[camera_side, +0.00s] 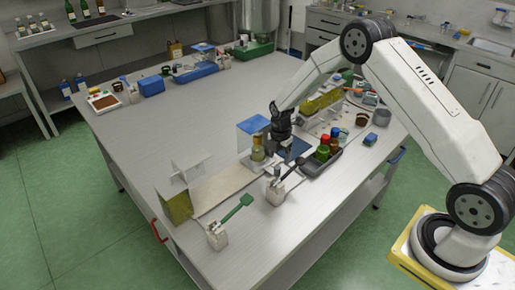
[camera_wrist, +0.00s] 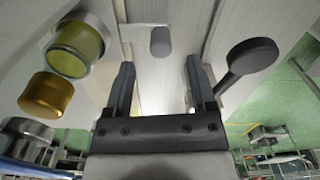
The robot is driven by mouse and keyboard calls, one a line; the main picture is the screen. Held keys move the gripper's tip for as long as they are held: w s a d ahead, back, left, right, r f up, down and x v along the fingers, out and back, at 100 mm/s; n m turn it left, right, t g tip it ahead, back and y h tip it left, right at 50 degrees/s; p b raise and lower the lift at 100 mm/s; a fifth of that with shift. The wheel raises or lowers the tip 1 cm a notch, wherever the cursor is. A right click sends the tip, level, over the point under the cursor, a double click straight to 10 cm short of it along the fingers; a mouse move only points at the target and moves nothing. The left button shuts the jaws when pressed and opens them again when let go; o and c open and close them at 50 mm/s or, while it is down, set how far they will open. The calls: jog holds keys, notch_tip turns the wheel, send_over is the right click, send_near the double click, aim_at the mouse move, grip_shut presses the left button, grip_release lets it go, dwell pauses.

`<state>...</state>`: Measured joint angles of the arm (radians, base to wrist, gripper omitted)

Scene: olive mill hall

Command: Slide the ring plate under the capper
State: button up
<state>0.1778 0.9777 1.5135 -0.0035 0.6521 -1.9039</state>
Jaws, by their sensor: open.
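My gripper (camera_side: 283,140) is low over the table near its front right part. In the wrist view its two dark fingers (camera_wrist: 160,66) stand apart with nothing between them. A small grey knob (camera_wrist: 160,41) shows just beyond the fingertips, on a pale surface. A flat beige board (camera_side: 225,186) lies left of my gripper. A blue-topped stand (camera_side: 253,124) is just behind and left of my gripper. I cannot tell which part is the ring plate or the capper; my gripper hides some of the spot.
A bottle (camera_side: 257,152) stands left of my gripper; its gold cap (camera_wrist: 47,95) shows in the wrist view. A black paddle (camera_wrist: 252,56) is close on the right there. A dark tray (camera_side: 322,160) with bottles is right.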

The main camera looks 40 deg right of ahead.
jog(key=shift+r, duration=1.3)
